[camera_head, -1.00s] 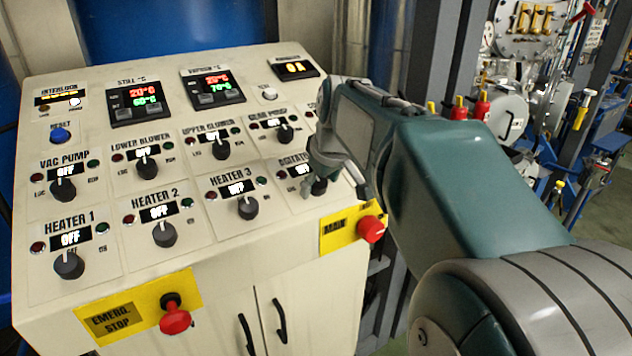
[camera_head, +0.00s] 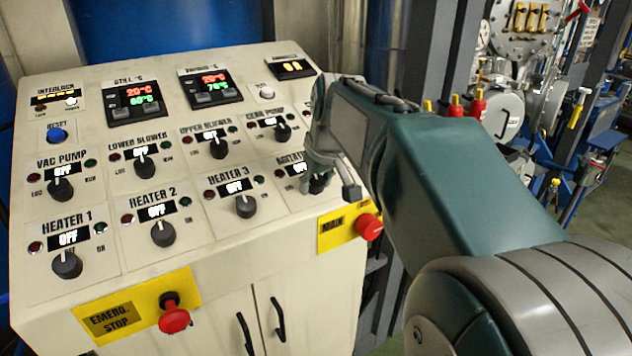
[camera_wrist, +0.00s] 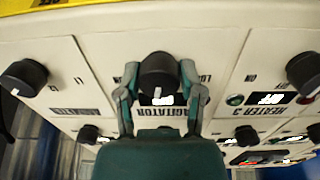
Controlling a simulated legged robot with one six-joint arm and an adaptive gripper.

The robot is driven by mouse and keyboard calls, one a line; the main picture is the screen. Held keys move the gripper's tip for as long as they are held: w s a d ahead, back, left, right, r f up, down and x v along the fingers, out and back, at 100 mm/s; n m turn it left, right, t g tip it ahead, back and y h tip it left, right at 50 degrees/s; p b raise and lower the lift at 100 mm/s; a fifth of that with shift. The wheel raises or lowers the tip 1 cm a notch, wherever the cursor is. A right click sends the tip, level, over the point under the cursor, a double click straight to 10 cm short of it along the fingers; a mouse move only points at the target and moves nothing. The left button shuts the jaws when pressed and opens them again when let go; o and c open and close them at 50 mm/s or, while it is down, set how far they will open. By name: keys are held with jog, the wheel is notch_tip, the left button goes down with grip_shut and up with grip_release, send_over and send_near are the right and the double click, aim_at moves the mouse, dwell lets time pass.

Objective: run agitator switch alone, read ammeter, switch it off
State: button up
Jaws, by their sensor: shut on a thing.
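The agitator knob (camera_wrist: 158,73) is a dark round switch on the sloped cream control panel (camera_head: 262,250). In the wrist view its pointer end faces its lit display (camera_wrist: 163,98), which my gripper and the knob partly hide, so the text is unreadable there. My gripper (camera_wrist: 158,78) has one finger on each side of the knob and is shut on it. In the head view my gripper (camera_head: 333,182) covers most of the agitator knob and part of its label. The small meter (camera_head: 293,68) at the panel's top right has yellow digits, too small to read surely.
Heater 3 knob (camera_head: 246,206) stands left of the agitator, and gear pump knob (camera_head: 282,132) above it. Their neighbours show OFF. A red main knob (camera_head: 369,227) on a yellow plate sits below right. The red emergency stop (camera_head: 174,318) is at the lower left.

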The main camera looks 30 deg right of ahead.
jog(key=m, duration=0.5)
jog(key=shift+f, duration=0.1)
jog(key=shift+m, duration=2.3)
jog(key=shift+g, duration=0.3)
jog(key=o, duration=1.2)
jog(key=v, duration=1.2)
